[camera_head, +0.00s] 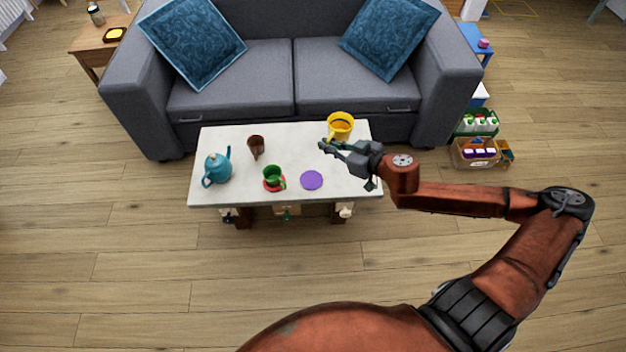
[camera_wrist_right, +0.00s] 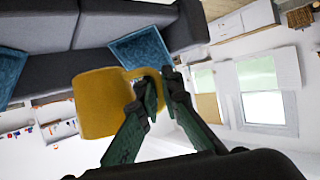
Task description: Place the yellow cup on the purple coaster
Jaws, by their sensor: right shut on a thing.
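The yellow cup (camera_head: 341,124) is at the right end of the white table, in the head view. My right gripper (camera_head: 326,146) is shut on the cup's handle, on the cup's near side. In the right wrist view the yellow cup (camera_wrist_right: 101,104) shows large, with its handle between the fingertips (camera_wrist_right: 157,88). I cannot tell whether the cup touches the table. The purple coaster (camera_head: 311,180) lies bare near the table's front edge, nearer to me than the cup. My left gripper is not in view.
The white table (camera_head: 215,140) also bears a teal teapot (camera_head: 217,169), a brown cup (camera_head: 256,146) and a green cup (camera_head: 273,175) on a red coaster (camera_head: 269,188). A grey sofa (camera_head: 240,75) stands close behind.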

